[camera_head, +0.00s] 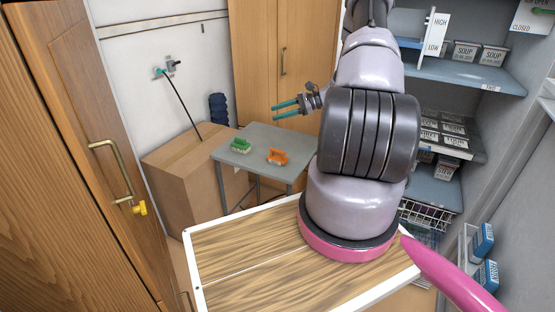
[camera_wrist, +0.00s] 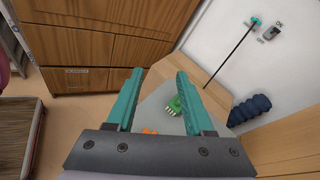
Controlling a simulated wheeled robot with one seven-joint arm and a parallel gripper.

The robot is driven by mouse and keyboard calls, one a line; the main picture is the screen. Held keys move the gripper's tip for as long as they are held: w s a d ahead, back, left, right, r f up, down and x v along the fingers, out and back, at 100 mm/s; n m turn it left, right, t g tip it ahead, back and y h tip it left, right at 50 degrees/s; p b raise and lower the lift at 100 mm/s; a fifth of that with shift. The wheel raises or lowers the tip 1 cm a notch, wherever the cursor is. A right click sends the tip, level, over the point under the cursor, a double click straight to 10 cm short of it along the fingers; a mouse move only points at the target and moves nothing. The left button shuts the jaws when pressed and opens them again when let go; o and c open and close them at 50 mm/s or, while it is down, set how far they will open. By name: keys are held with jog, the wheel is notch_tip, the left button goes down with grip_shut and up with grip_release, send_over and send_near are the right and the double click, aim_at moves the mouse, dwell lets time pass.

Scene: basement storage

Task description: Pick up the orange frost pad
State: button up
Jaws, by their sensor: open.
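The orange frost pad (camera_head: 277,157) lies on a small grey table (camera_head: 262,138), right of a green pad (camera_head: 240,146). My gripper (camera_head: 284,109) is open with teal fingers, above and behind the table's right side in the head view, apart from both pads. In the wrist view my open gripper (camera_wrist: 156,74) has nothing between its fingertips. There the green pad (camera_wrist: 174,106) shows between the fingers, farther off. Only a small part of the orange pad (camera_wrist: 150,131) shows above the gripper's dark base; the rest is hidden.
A cardboard box (camera_head: 187,168) stands left of the table. A wooden cabinet (camera_head: 270,60) is behind it, and a dark blue rolled object (camera_head: 218,110) stands near the wall. Shelves with soup bins (camera_head: 466,52) are at the right. A wood-topped surface (camera_head: 250,258) fills the foreground.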

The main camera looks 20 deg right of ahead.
jog(key=s+d+f+m+t, duration=0.1)
jog(key=d+f+m+t, duration=0.2)
jog(key=f, duration=0.4)
jog(key=d+f+m+t, duration=0.2)
jog(key=d+f+m, duration=0.1)
jog(key=f, duration=0.4)
jog(key=m+t+h, duration=0.2)
jog(key=m+t, duration=0.1)
send_near(278, 151)
jog(key=shift+a+f, duration=0.1)
jog(key=shift+f, duration=0.45)
jog(key=shift+w+a+f+m, duration=0.15)
jog(key=shift+w+a+m, duration=0.05)
jog(key=shift+w+m, duration=0.1)
jog(key=x, duration=0.3)
jog(key=shift+w+a, duration=0.2)
jog(key=shift+w, duration=0.05)
jog(key=shift+w+d+r+x, duration=0.1)
jog(key=shift+x, duration=0.9)
jog(key=shift+w+d+r+x, duration=0.1)
jog(key=shift+d+x, duration=0.05)
jog(key=shift+x, duration=0.85)
jog(key=shift+w+d+r+x, duration=0.1)
jog(key=shift+x, duration=0.9)
grip_shut()
